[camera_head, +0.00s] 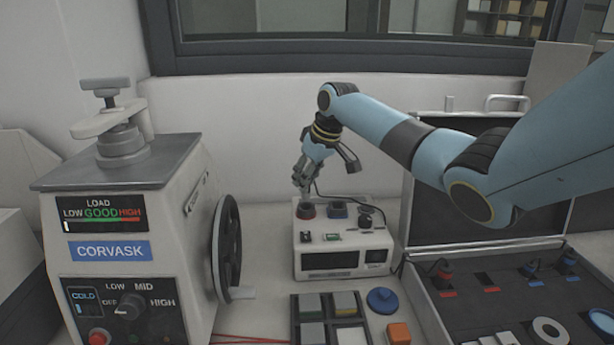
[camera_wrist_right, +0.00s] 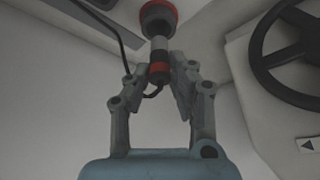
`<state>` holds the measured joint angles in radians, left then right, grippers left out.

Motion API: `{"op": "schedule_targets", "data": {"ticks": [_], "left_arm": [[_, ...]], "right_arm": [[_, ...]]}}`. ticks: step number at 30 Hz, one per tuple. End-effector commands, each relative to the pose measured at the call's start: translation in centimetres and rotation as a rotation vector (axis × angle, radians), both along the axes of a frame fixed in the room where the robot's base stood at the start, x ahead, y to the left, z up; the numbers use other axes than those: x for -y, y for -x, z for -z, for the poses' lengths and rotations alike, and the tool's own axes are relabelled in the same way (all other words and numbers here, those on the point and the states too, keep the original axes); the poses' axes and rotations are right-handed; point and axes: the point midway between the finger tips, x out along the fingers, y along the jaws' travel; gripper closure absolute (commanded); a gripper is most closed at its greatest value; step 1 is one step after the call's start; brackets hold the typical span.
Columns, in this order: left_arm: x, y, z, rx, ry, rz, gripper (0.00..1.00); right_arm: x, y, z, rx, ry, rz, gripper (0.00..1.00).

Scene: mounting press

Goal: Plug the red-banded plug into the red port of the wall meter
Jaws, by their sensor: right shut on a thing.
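The white meter box (camera_head: 344,241) stands on the bench against the back wall. Its red-ringed port (camera_head: 306,212) is at the top left and shows in the right wrist view (camera_wrist_right: 158,12). My right gripper (camera_head: 302,179) is directly above that port, pointing down. In the right wrist view its fingers (camera_wrist_right: 168,77) are shut on the red-banded plug (camera_wrist_right: 159,68), whose dark body carries a red band. The plug's pale shaft lines up with the red ring and meets it in the picture; I cannot tell how deep it sits. My left gripper is not in view.
A blue port (camera_head: 338,210) and a dark knob sit right of the red port. The Corvask press (camera_head: 120,230) with its handwheel (camera_head: 228,248) stands left. An open case (camera_head: 500,290) with more plugs is at right. A sample tray (camera_head: 331,318) lies in front.

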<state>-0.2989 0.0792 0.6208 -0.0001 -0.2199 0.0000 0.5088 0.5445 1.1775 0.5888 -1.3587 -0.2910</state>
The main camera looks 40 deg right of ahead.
Motion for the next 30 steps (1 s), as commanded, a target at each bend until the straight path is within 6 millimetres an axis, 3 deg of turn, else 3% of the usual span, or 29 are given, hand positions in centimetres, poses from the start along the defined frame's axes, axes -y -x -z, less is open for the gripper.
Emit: {"op": "schedule_targets", "data": {"ticks": [30], "left_arm": [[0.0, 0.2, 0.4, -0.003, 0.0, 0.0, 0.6]], "right_arm": [[0.0, 0.0, 1.6, 0.0, 0.0, 0.001, 1.0]]}}
